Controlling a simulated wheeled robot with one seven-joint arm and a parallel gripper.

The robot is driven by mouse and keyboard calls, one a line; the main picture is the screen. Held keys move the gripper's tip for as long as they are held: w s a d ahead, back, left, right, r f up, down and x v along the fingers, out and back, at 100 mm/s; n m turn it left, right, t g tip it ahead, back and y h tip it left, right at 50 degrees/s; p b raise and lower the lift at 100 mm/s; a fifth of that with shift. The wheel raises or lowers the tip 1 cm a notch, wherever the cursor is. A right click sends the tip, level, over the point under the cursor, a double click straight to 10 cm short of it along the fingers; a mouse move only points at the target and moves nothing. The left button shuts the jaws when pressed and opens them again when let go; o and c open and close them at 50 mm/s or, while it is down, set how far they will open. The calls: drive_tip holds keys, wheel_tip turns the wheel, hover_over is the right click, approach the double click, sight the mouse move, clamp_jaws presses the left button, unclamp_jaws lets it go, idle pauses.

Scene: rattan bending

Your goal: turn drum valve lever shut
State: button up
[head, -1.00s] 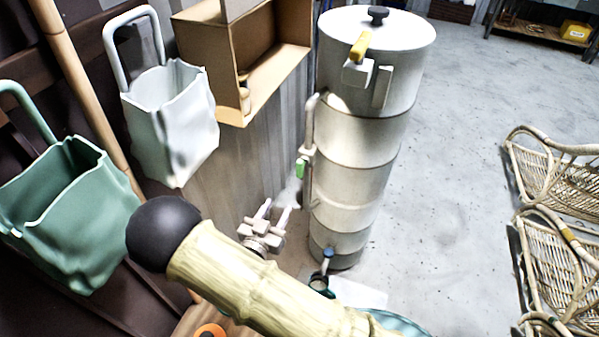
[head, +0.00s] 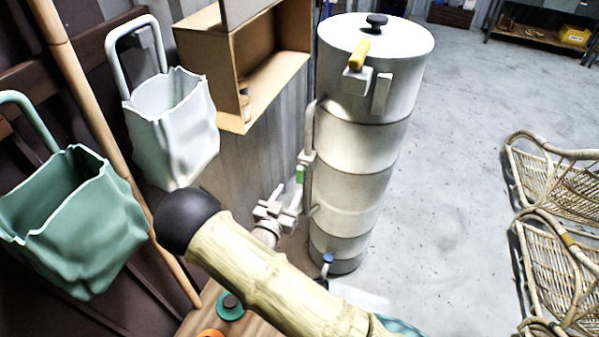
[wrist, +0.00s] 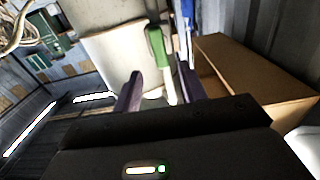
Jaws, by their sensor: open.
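The tall pale drum (head: 350,150) stands upright in the head view. A lever with a green grip (head: 300,174) sits on its left side. A yellow-handled lever (head: 358,55) is near its top and a blue-topped fitting (head: 327,259) near its foot. My gripper (head: 289,193) is open just below the green grip, at the drum's left side. In the wrist view my gripper (wrist: 160,70) has its two dark fingers apart, and the green lever (wrist: 157,45) shows between and beyond them. I cannot tell whether either finger touches it.
A cardboard box (head: 270,85) stands behind and left of the drum. White (head: 170,125) and green (head: 75,215) bags hang at the left beside a bamboo pole (head: 95,130). Rattan chairs (head: 550,240) stand at the right. The grey floor between is clear.

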sight(299, 176)
drive_tip(key=p+x, duration=0.1)
drive_tip(key=x, duration=0.8)
drive_tip(key=shift+f, duration=0.1)
clamp_jaws()
